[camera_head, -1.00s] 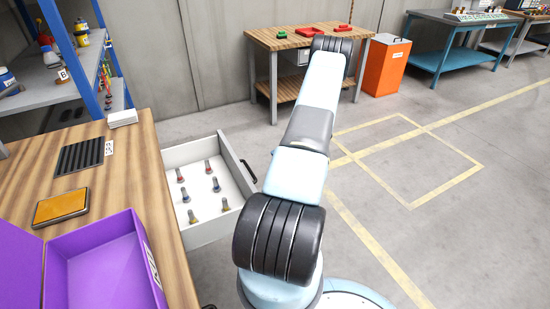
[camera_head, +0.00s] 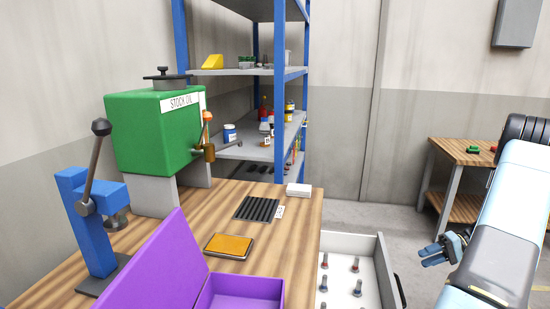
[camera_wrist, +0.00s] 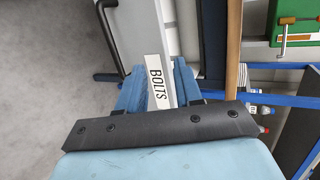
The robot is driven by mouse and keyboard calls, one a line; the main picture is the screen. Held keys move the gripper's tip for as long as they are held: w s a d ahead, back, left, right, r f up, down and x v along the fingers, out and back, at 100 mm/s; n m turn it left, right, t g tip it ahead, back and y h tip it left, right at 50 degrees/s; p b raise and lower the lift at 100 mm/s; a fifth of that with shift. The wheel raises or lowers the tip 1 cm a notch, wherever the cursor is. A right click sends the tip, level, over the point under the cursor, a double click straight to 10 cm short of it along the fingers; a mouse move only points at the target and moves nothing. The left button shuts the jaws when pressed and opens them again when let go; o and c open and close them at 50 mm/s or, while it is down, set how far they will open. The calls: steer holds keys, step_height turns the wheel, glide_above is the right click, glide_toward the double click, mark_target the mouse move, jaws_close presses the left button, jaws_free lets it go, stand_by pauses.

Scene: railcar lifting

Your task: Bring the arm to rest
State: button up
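My arm (camera_head: 505,225) reaches in from the right edge of the head view. My gripper (camera_head: 432,254) hangs at its end, beside the open drawer and apart from it. In the wrist view its two blue fingers (camera_wrist: 158,82) stand apart with nothing held between them. The drawer's white front with a "BOLTS" label (camera_wrist: 157,82) shows beyond the gap. The white drawer (camera_head: 375,262) is pulled out under the bench and holds several bolts (camera_head: 356,265). Its dark handle (camera_head: 400,290) is free; it also shows in the wrist view (camera_wrist: 108,20).
The wooden bench (camera_head: 285,205) carries a purple box (camera_head: 240,290), an orange-topped pad (camera_head: 228,246), a black ribbed tray (camera_head: 257,209), a green oil tank (camera_head: 150,135) and a blue press (camera_head: 90,220). A blue-framed shelf (camera_head: 280,75) stands behind. Floor right of the drawer is clear.

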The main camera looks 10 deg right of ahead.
steer(key=s+a+r+n+g+h, duration=0.2)
steer(key=a+r+h, duration=0.6)
steer(key=a+r, duration=1.55)
steer(key=s+a+r+t+h, duration=0.2)
steer(key=s+a+r, duration=0.3)
steer(key=s, duration=0.4)
steer(key=s+a+r+t+h, duration=0.3)
steer(key=s+a+r, duration=0.3)
steer(key=s, duration=0.3)
steer(key=shift+s+a+r+n+t, duration=0.2)
steer(key=shift+s+r+n+t, duration=0.1)
steer(key=shift+r+t, duration=0.2)
